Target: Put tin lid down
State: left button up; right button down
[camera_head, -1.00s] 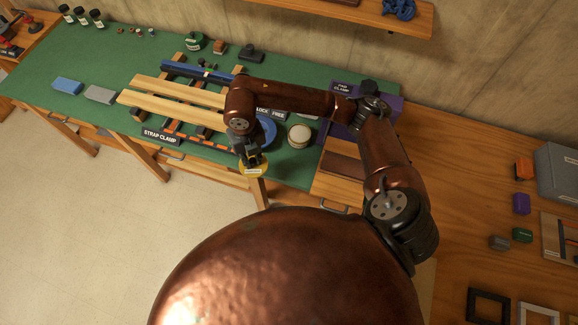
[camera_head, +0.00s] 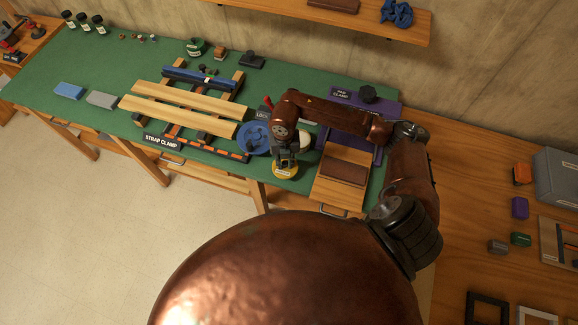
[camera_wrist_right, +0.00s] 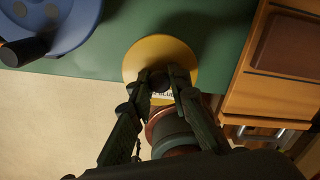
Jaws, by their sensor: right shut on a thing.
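The tin lid (camera_head: 285,173) is a round yellow disc with a white label. My right gripper (camera_head: 286,162) is shut on the knob of the lid. In the right wrist view the lid (camera_wrist_right: 150,55) lies beyond the fingertips (camera_wrist_right: 160,82) and overlaps the front edge of the green bench top. I cannot tell its exact height. The pale round tin (camera_head: 306,141) stands behind my right forearm, partly hidden by it. My left gripper is not in view.
A blue round device (camera_head: 253,139) is left of the lid. A wooden block (camera_head: 327,188) with a brown pad is to its right. The strap clamp frame with planks (camera_head: 185,112) lies further left. The purple pad clamp (camera_head: 352,97) is behind. A narrow green strip is free around the lid.

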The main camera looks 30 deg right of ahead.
jog(key=shift+d+f, duration=0.65)
jog(key=shift+f, duration=0.1)
notch_tip(320, 180, down, 3)
jog(key=shift+s+d+f+p, duration=0.1)
jog(key=shift+d+p, duration=0.05)
jog(key=shift+p, duration=0.15)
jog(key=shift+f, duration=0.1)
jog(key=shift+f, duration=0.15)
jog(key=c, duration=1.8)
grip_release()
jog(key=shift+r, duration=0.2)
notch_tip(320, 180, up, 12)
jog(key=shift+f+b, duration=0.1)
jog(key=shift+b, duration=0.2)
